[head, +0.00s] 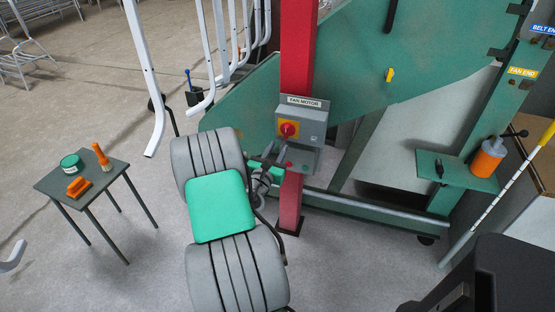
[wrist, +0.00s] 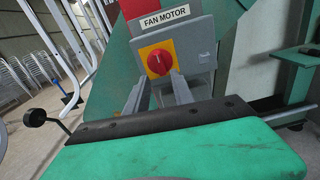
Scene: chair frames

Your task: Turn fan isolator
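The fan isolator is a grey box (head: 312,122) labelled FAN MOTOR on a red post. Its red knob (head: 288,130) sits on a yellow square plate. In the wrist view the red knob (wrist: 158,62) is near the top centre, on its yellow plate, below the label. My gripper (head: 275,152) is just in front of and below the knob. In the wrist view my gripper (wrist: 160,80) has its two grey fingers apart, with nothing between them, tips just below the knob's lower edge. I cannot tell whether a tip touches the plate.
A green guard (head: 425,50) spreads behind the red post (head: 297,50). A green shelf (head: 455,172) with an orange bottle (head: 488,158) is at the right. A small table (head: 112,180) stands at the left. White chair frames (head: 145,80) hang left of the isolator.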

